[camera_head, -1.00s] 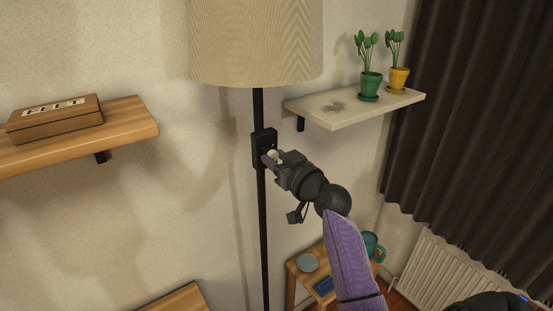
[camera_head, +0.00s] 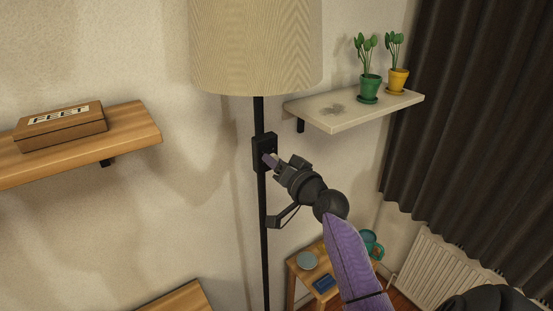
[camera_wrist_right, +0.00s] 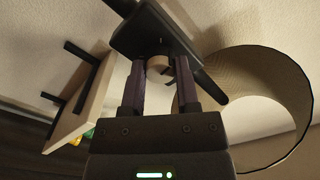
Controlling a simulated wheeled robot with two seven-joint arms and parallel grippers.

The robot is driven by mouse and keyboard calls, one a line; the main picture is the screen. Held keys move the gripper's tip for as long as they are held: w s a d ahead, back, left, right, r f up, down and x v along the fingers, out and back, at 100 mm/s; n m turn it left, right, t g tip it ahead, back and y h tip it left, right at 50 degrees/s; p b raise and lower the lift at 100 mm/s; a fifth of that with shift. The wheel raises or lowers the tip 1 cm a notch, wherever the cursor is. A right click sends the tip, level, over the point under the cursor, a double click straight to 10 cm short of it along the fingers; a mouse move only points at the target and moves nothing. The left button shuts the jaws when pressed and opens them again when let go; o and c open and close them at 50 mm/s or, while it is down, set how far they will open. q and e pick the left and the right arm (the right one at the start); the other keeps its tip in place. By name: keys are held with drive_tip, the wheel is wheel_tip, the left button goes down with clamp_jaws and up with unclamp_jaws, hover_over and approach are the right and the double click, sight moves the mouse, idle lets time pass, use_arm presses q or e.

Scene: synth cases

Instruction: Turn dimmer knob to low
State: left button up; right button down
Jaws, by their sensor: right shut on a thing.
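The dimmer is a black box (camera_head: 260,153) on the thin black pole of a floor lamp. In the right wrist view the box (camera_wrist_right: 150,32) lies ahead of the fingers, and its round, pale brownish knob (camera_wrist_right: 158,67) sits between the fingertips. My right gripper (camera_head: 271,160) is at the front of the box, shut on the knob; in the right wrist view its two purple-grey fingers (camera_wrist_right: 160,80) stand on either side of it. In the head view the gripper hides the knob. The knob's setting cannot be read. My left gripper is not in view.
The lampshade (camera_head: 256,45) hangs above the box. A pale shelf (camera_head: 340,115) with green and yellow plant pots is to the right. A wooden shelf (camera_head: 135,130) with a box is left. A small table (camera_head: 300,272) stands below, beside a radiator and dark curtain.

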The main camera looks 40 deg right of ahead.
drive_tip(key=m+p, duration=0.3)
drive_tip(key=m, duration=0.7)
drive_tip(key=shift+r, duration=0.1)
drive_tip(key=shift+m, duration=0.4)
drive_tip(key=shift+c, duration=1.7)
unclamp_jaws()
drive_tip(key=s+a, duration=0.1)
drive_tip(key=s, duration=0.9)
drive_tip(key=shift+b, duration=0.45)
